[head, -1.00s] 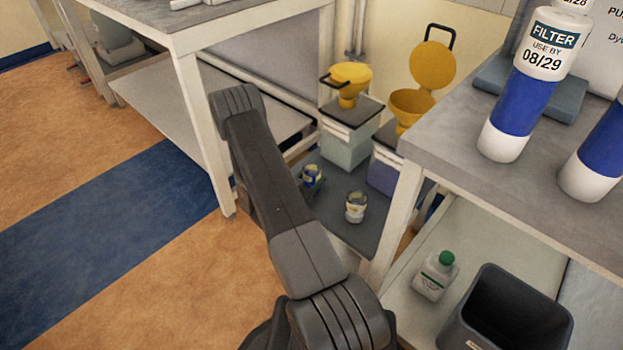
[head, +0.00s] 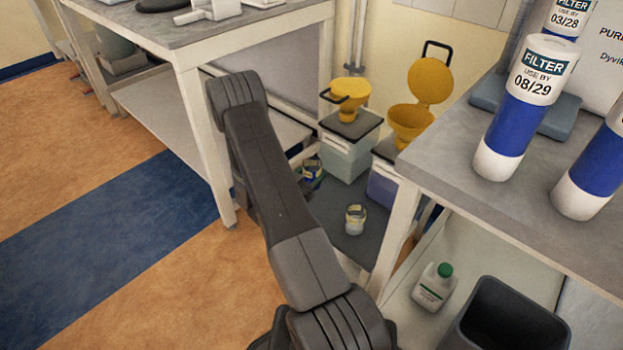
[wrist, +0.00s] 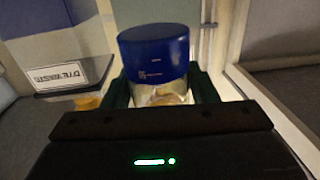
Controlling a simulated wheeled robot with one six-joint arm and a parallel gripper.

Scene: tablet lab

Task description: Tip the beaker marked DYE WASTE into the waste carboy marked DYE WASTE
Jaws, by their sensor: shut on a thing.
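A beaker with a blue part (head: 312,170) is by the left carboy in the head view, beside my arm. In the wrist view my gripper (wrist: 160,92) is shut on this beaker (wrist: 155,52), which shows a blue band above clear glass; its marking is too small to read. In the head view the arm hides most of my gripper. A pale carboy (head: 345,160) carries a yellow funnel (head: 350,92), its lid apparently down. A purplish carboy (head: 382,187) has a yellow funnel (head: 409,120) with its lid raised. A DYE WASTE label (wrist: 68,76) shows left in the wrist view.
A second beaker (head: 355,219) stands on the dark mat (head: 335,205). A bench (head: 190,35) is at left, another (head: 470,140) at right with filter bottles (head: 525,107). A green-capped bottle (head: 434,287) and dark bin (head: 515,320) are on the lower shelf.

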